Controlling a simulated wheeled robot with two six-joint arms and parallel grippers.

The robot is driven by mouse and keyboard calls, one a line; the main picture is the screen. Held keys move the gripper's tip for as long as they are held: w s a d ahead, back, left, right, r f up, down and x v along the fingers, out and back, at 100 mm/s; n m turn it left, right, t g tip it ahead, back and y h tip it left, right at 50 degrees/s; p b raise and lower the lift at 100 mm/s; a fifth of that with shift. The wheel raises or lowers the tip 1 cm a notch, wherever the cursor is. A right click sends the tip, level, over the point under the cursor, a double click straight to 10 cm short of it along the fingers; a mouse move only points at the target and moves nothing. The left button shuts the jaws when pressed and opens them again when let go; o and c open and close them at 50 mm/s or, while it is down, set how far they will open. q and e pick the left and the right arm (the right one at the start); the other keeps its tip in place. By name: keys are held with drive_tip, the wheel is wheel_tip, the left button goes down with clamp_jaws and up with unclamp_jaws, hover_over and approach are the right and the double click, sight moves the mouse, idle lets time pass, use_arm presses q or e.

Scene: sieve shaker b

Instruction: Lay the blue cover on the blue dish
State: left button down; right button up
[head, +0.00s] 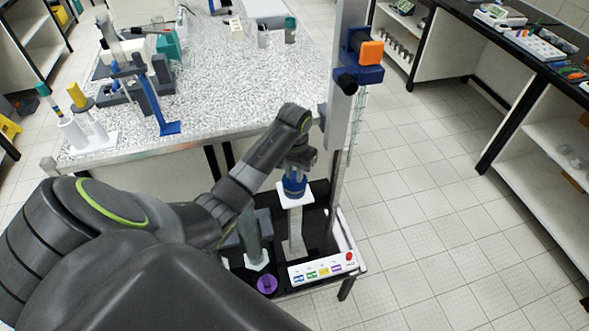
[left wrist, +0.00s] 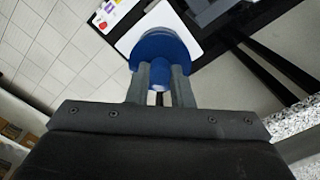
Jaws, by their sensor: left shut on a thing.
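My left gripper (head: 297,166) is over the shaker stand and is shut on the blue cover (head: 294,181); in the left wrist view the gripper (left wrist: 160,80) pinches its knob, with the round blue disc of the cover (left wrist: 158,50) beyond the fingertips. A white square plate (head: 296,200) is right below the blue. A darker blue edge, likely the blue dish (left wrist: 190,42), shows behind the cover over the white plate. Most of the dish is hidden, and I cannot tell whether cover and dish touch. My right gripper is not in view.
The shaker has a tall upright (head: 341,130) with a blue and orange clamp (head: 370,52) close right of my gripper. A purple round piece (head: 267,284) and a button panel (head: 322,268) are at its base. A speckled bench (head: 225,85) stands behind; the floor (head: 430,200) at right is clear.

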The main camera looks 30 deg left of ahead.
use_arm(q)
drive_tip(key=shift+f, duration=0.55)
drive_tip(key=shift+f, duration=0.6)
drive_tip(key=c, duration=1.2)
unclamp_jaws()
